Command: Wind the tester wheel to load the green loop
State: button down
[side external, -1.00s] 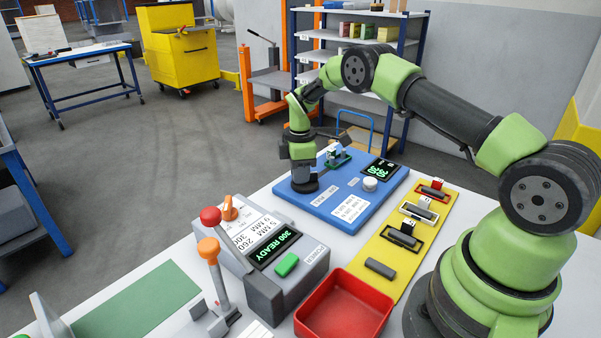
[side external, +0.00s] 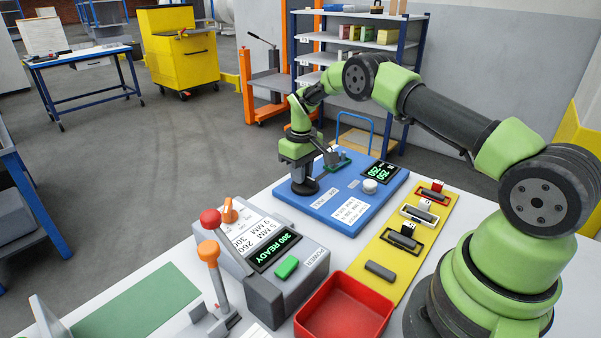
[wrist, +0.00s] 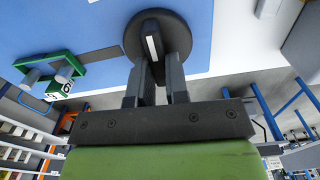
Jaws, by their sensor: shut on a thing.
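The dark tester wheel (side external: 305,187) sits at the left end of the blue tester board (side external: 345,212). In the wrist view the wheel (wrist: 178,36) is a dark disc with a raised bar carrying a white stripe. My gripper (side external: 302,172) is above the wheel, with its two fingers (wrist: 155,85) closed on either side of that bar. The green loop (side external: 345,161) is on the tester beyond the wheel, partly behind my wrist.
The tester's display (side external: 380,172) shows green digits that seem to read 250. A white knob (side external: 370,187) stands near it. A yellow strip (side external: 385,291) with dark pieces, a red tray (side external: 345,306) and a grey console (side external: 270,262) are nearer.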

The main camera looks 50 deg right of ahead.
jog(key=m, duration=0.6)
jog(key=shift+s+d+m, duration=0.15)
jog(key=shift+d+m, duration=0.15)
jog(key=m, duration=0.5)
jog(key=shift+s+d+m, duration=0.2)
jog(key=shift+m, duration=0.1)
jog(key=c, duration=1.1)
grip_release()
jog(key=shift+r, duration=0.1)
notch_tip(320, 180, up, 10)
jog(key=shift+f, duration=0.1)
